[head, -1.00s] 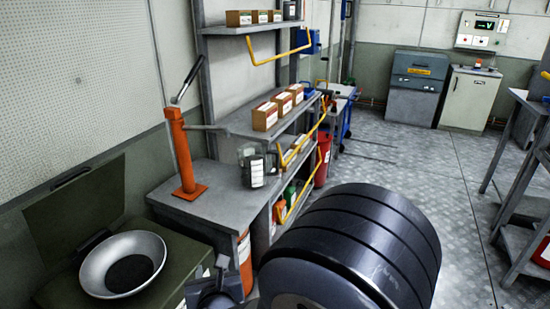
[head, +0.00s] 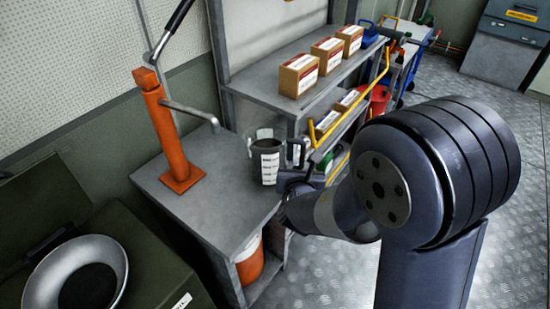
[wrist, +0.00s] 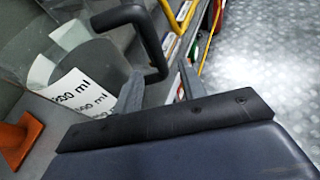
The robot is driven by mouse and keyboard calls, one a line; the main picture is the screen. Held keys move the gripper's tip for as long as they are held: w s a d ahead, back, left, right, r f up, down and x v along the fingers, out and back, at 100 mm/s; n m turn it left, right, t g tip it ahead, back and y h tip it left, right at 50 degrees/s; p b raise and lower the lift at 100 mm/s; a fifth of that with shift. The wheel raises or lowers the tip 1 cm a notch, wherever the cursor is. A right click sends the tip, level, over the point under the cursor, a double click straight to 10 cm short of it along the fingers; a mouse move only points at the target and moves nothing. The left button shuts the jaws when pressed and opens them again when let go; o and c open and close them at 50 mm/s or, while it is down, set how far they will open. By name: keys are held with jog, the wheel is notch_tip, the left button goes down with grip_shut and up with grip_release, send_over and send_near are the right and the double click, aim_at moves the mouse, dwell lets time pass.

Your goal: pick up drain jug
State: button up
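The drain jug (head: 266,160) is a dark, translucent jug with a white label. It stands upright on the grey bench top (head: 205,200), near its right end. Its black handle (head: 297,148) faces right, towards my gripper (head: 287,180). In the wrist view the jug (wrist: 55,55) fills the upper left, with "ml" marks on its label. My gripper (wrist: 160,80) is open there, its two grey fingers apart. The lower part of the black handle (wrist: 155,50) shows between the fingertips; I cannot tell whether they touch it.
An orange post tool (head: 168,135) with lever and side arm stands left of the jug. Shelves with several cartons (head: 298,75) and yellow rails (head: 320,130) lie behind. A round metal pan (head: 75,275) is at lower left. Open floor (head: 330,270) is at right.

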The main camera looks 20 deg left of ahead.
aim_at(302, 162)
jog(key=x, duration=0.4)
jog(key=shift+w, duration=0.35)
jog(key=shift+c, duration=0.6)
grip_shut()
jog(key=shift+r, duration=0.15)
dwell(0.4)
